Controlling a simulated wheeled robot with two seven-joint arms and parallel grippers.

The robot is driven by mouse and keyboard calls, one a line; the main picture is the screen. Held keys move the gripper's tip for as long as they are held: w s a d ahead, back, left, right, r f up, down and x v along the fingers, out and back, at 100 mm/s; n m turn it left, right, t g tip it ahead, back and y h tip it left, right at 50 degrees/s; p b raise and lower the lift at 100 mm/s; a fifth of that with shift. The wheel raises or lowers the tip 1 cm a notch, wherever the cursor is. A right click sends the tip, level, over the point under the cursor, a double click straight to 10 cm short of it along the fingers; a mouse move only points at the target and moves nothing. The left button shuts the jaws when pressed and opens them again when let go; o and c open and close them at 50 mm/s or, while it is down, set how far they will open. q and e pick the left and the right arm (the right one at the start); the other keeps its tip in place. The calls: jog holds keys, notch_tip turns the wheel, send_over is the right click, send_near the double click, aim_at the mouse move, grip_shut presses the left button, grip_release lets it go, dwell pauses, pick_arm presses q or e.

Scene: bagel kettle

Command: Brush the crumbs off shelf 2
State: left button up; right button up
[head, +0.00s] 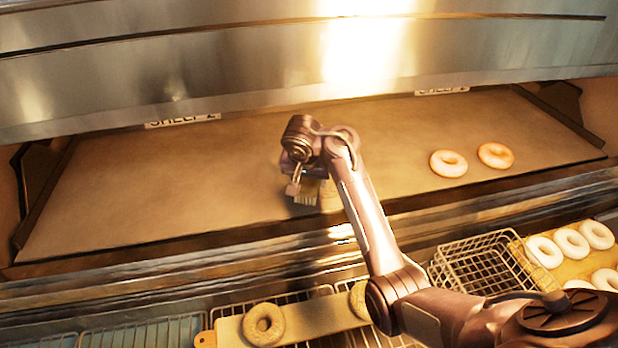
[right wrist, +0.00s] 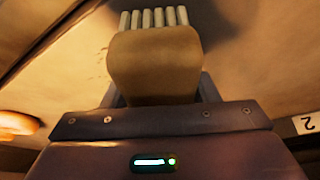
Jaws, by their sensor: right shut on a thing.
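The broad brown shelf (head: 140,190) spreads across the oven opening, with a label partly reading "SHELF 2" (head: 183,121) at its back edge. My right gripper (head: 300,190) is over the middle of the shelf, near its front, shut on a brush. The brush's pale bristles (head: 306,192) point down at the shelf; I cannot tell whether they touch it. In the right wrist view the tan brush block (right wrist: 153,65) sits between the fingers, with pale bristles beyond. A few faint dark specks, perhaps crumbs, show on the surface left of the brush. My left gripper is not in view.
Two bagels (head: 448,163) (head: 495,155) lie on the shelf's right part. Below the front edge are a wire basket (head: 480,262), a board with pale rings (head: 572,270), and a board (head: 310,320) with seeded bagels (head: 264,324). A metal hood (head: 250,60) overhangs the back.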

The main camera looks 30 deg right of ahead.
jog(key=shift+f+b, duration=0.4)
jog(key=shift+f, duration=0.35)
jog(key=shift+r, duration=0.1)
